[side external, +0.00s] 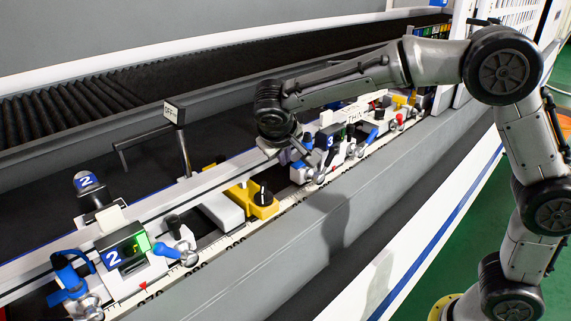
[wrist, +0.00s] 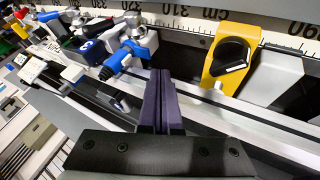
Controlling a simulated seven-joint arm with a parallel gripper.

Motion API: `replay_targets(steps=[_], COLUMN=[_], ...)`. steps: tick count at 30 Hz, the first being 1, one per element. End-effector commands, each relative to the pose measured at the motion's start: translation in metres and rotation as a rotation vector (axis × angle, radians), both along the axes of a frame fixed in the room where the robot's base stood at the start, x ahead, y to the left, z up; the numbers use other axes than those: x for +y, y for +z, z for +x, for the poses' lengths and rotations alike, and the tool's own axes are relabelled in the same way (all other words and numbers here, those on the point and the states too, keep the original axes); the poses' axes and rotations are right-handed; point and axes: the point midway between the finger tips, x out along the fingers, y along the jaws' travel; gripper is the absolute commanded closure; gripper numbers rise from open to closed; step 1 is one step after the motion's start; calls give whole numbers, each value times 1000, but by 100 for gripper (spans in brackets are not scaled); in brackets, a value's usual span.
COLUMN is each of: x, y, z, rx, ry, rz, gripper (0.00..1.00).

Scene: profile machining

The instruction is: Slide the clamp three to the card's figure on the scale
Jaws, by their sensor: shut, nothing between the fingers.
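Clamp three (side external: 330,140), a white block with a blue plate marked 3, sits on the rail in the middle right of the side view. In the wrist view its blue lever (wrist: 122,58) and metal joint lie at the upper left, just left of my fingers. My gripper (wrist: 158,78) is shut and empty, its dark fingers pressed together over the rail. In the side view my gripper (side external: 298,150) is at the left side of clamp three; contact cannot be told. The scale (side external: 215,252) runs along the front edge. I cannot make out a card with a readable figure.
Clamp two (side external: 122,258), with a green display and blue levers, stands lower left. A yellow block (side external: 262,205) with a black knob sits between the clamps, beside a pale block (side external: 221,210). An upright post with a sign (side external: 174,112) stands behind. More clamps crowd the far right.

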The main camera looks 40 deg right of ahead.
Motion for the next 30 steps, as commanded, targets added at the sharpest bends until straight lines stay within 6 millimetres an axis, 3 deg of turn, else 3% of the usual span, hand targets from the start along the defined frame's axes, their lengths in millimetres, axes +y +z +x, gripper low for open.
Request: replay_targets(steps=[10,15,23,30], x=[16,16,-38,-107], y=[35,80,58,39], z=[-12,-12,-12,-15], rx=[-4,-7,132,231], ry=[0,-1,-69,-128], rz=[1,4,117,333], gripper=[100,100,100,100])
